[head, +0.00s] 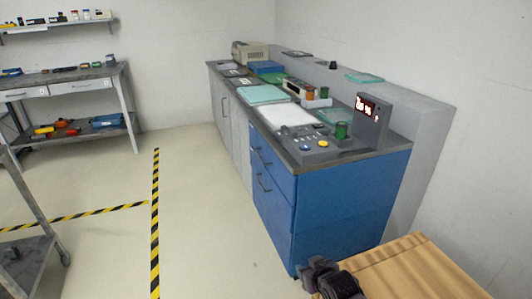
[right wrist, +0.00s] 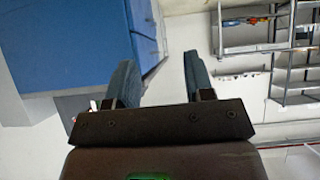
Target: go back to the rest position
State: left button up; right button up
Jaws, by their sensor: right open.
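My right gripper (head: 318,275) is the dark shape at the bottom of the head view, beside the left edge of a wooden top. In the right wrist view its two fingers (right wrist: 160,72) stand apart with nothing between them. It is open and empty. My left gripper is in neither view.
A blue-fronted counter (head: 335,207) with trays, a button panel and a lit display stands ahead. A wooden top (head: 420,275) is at the lower right. A grey cart (head: 38,245) stands at the left edge, a workbench (head: 70,79) behind it. The floor between, with striped tape (head: 155,215), is clear.

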jog(key=s+d+r+m+t+p, duration=0.1)
jog(key=s+d+r, duration=0.15)
jog(key=s, duration=0.35)
jog(key=s+d+r+t+h, duration=0.1)
jog(key=s+d+r, duration=0.1)
jog(key=s+d, duration=0.3)
jog(key=s+d+r+m+t+p, duration=0.1)
jog(key=s+d+r+t, duration=0.15)
jog(key=s, duration=0.35)
jog(key=s+d+f+g+h, duration=0.1)
jog(key=s+d+f, duration=0.1)
jog(key=s, duration=0.6)
jog(key=s+d+f+m+g+h+p, duration=0.1)
jog(key=s+d+f+g, duration=0.1)
jog(key=s, duration=0.6)
jog(key=shift+d+f, duration=0.2)
jog(key=shift+d, duration=0.2)
jog(key=shift+g, duration=0.25)
